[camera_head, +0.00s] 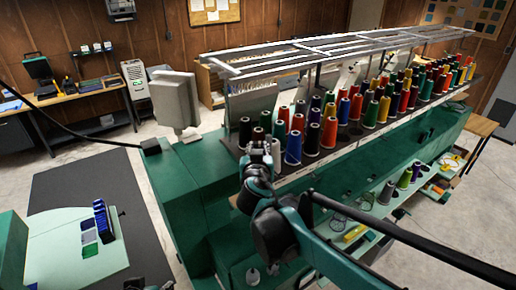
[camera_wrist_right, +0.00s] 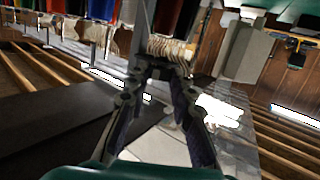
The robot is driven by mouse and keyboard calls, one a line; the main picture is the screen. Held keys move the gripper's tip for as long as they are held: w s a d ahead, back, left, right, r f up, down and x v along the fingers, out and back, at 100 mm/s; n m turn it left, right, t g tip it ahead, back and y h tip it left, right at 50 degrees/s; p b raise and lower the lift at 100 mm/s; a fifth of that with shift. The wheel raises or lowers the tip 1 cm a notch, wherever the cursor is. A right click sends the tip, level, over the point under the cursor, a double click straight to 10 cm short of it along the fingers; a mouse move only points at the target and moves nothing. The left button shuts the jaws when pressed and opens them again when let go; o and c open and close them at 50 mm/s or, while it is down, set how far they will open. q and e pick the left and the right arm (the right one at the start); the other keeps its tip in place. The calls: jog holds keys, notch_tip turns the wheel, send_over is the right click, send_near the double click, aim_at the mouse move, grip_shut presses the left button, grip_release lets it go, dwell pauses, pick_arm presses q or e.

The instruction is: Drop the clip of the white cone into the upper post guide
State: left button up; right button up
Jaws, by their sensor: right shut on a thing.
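My right gripper (camera_head: 258,148) is at the near left end of the thread rack, in front of the dark cones. In the right wrist view its two dark fingers (camera_wrist_right: 160,68) converge on something small at their tips. The tips overlap a pale ribbed piece (camera_wrist_right: 168,47) in the picture; I cannot tell whether this is the held clip or lies behind it. A small white shape (camera_head: 252,275) low on the machine's near side may be the white cone. The upper post guide cannot be told apart from the rack parts. My left gripper does not show.
Several coloured thread cones (camera_head: 293,148) stand close together behind my right gripper. A white rail frame (camera_head: 330,48) runs above them. The green machine (camera_head: 185,195) fills the middle, with a grey panel (camera_head: 174,98) at its left. Open floor lies at the right.

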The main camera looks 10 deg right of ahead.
jog(key=o, duration=0.9)
jog(key=v, duration=1.1)
jog(key=s+d+f+g+b, duration=0.25)
jog(key=f+b, duration=0.35)
jog(key=f, duration=0.4)
jog(key=s+d+f+g+b, duration=0.1)
jog(key=s+d+f+b, duration=0.25)
jog(key=f+b, duration=0.45)
jog(key=s+d+f+g+b, duration=0.2)
jog(key=s+d+f+b, duration=0.15)
jog(key=f, duration=0.85)
jog(key=s+a+f+g+y+b, duration=0.1)
jog(key=s+f+b, duration=0.1)
jog(key=f+b, duration=0.3)
jog(key=s+a+f+n+y+b, duration=0.1)
jog(key=s+f+b, duration=0.2)
jog(key=f, duration=0.6)
jog(key=s+f+n+g+y+b, duration=0.1)
jog(key=s+f+b, duration=0.2)
jog(key=f+b, duration=0.3)
jog(key=shift+s+a+f+g+b, duration=0.1)
jog(key=shift+a+f+g+b, duration=0.1)
jog(key=shift+f, duration=0.35)
jog(key=shift+a+f+g+b, duration=0.15)
jog(key=shift+a+f, duration=0.05)
jog(key=shift+f, duration=0.3)
